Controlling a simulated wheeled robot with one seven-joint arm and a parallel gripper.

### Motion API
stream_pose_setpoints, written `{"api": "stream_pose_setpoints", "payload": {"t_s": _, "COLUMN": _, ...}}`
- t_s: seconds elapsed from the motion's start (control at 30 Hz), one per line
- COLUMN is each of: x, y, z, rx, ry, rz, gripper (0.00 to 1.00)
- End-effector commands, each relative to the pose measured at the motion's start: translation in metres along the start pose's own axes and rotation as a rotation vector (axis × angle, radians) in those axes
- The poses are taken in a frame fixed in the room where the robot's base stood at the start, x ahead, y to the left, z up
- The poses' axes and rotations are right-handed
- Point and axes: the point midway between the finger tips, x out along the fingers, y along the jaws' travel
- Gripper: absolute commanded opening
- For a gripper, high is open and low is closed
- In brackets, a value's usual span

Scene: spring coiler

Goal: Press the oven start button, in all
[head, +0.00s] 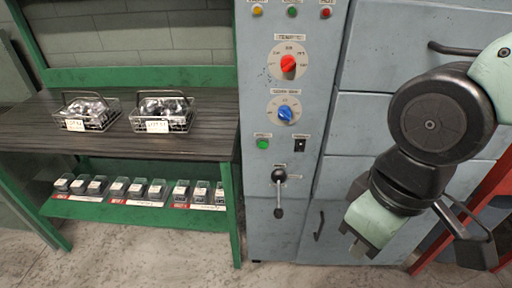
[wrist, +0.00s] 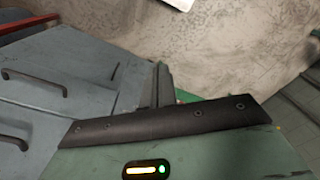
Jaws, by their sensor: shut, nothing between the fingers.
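The oven's grey control panel (head: 258,90) stands in the middle of the head view. A small green button (head: 263,143) sits low on it under a label too small to read, left of a black switch (head: 299,145). It is the likely start button. My gripper (head: 357,247) hangs low on the right, in front of the grey drawers, pointing down. It is shut and empty, clear of the panel and well below and right of the green button. The wrist view shows my pale green housing with a lit indicator, but no fingertips and no button.
A red knob (head: 288,64), a blue knob (head: 286,113) and a lever (head: 279,190) are on the panel. Grey drawers (head: 365,120) stand to its right. On the left, a green-framed bench (head: 190,150) carries two wire baskets (head: 88,115) (head: 163,114). Small bins (head: 140,190) line the shelf below.

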Motion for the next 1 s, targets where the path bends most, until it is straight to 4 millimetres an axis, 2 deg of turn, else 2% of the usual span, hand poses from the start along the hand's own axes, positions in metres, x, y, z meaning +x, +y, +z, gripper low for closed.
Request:
{"api": "stream_pose_setpoints", "payload": {"t_s": 0.17, "x": 0.003, "y": 0.001, "z": -0.003, "rx": 0.002, "ry": 0.007, "rz": -0.001, "gripper": 0.0}}
{"api": "stream_pose_setpoints", "payload": {"t_s": 0.27, "x": 0.014, "y": 0.003, "z": -0.019, "rx": 0.01, "ry": 0.052, "rz": -0.005, "gripper": 0.0}}
{"api": "stream_pose_setpoints", "payload": {"t_s": 0.37, "x": 0.035, "y": 0.009, "z": -0.051, "rx": 0.025, "ry": 0.147, "rz": -0.016, "gripper": 0.0}}
{"api": "stream_pose_setpoints", "payload": {"t_s": 0.5, "x": 0.072, "y": 0.016, "z": -0.112, "rx": 0.061, "ry": 0.347, "rz": -0.059, "gripper": 0.0}}
{"api": "stream_pose_setpoints", "payload": {"t_s": 0.7, "x": 0.113, "y": 0.023, "z": -0.191, "rx": 0.141, "ry": 0.664, "rz": -0.17, "gripper": 0.0}}
{"api": "stream_pose_setpoints", "payload": {"t_s": 0.83, "x": 0.13, "y": 0.03, "z": -0.23, "rx": 0.217, "ry": 0.873, "rz": -0.263, "gripper": 0.0}}
{"api": "stream_pose_setpoints", "payload": {"t_s": 1.0, "x": 0.139, "y": 0.042, "z": -0.258, "rx": 0.328, "ry": 1.112, "rz": -0.379, "gripper": 0.0}}
